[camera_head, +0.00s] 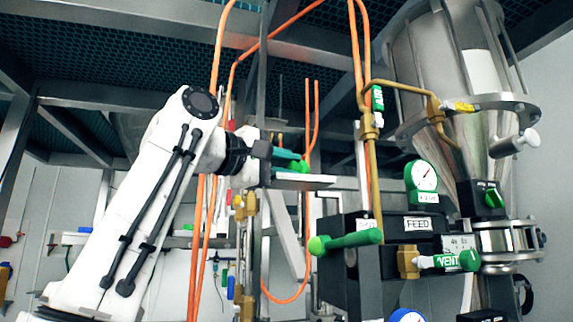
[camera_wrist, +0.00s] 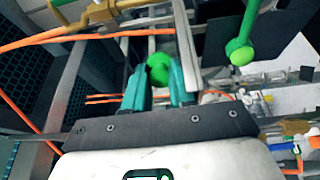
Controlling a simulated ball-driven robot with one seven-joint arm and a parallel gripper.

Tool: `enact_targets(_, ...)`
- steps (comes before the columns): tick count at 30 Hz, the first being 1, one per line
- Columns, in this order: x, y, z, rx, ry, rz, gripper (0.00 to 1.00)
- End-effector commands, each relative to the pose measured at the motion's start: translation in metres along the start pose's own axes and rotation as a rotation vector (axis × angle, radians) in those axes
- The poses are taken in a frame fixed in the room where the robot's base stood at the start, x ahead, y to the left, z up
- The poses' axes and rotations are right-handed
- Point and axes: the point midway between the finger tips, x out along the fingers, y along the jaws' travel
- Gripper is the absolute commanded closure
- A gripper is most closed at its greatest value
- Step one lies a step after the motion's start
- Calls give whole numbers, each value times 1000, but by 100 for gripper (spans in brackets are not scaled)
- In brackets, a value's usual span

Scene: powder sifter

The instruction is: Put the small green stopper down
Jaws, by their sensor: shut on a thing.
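The small green stopper (camera_wrist: 158,70) is between the teal fingertips of my gripper (camera_wrist: 160,84) in the wrist view. In the head view the stopper (camera_head: 299,165) shows at the tips of my gripper (camera_head: 290,161), just above a small metal shelf (camera_head: 303,182). My gripper is shut on it. I cannot tell whether the stopper touches the shelf. The shelf's edge also shows in the wrist view (camera_wrist: 187,45), right beside the fingers.
A green-handled lever (camera_head: 345,241) juts out below and right of the shelf, by the black FEED box (camera_head: 417,223). Orange hoses (camera_head: 228,60) and a metal post run close to my arm. A steel hopper (camera_head: 440,65) stands at the right.

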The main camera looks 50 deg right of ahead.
Motion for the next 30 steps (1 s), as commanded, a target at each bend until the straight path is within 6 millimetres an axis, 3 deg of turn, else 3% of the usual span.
enact_targets(6,0,-4,0,0,0,-1,100)
enact_targets(7,0,-4,0,0,0,-1,73)
enact_targets(10,0,-5,0,-1,-1,-2,65)
enact_targets(17,0,-4,0,-1,-2,-5,65)
enact_targets(21,1,11,0,-1,-1,-5,65)
enact_targets(30,-63,7,-1,-1,4,1,65)
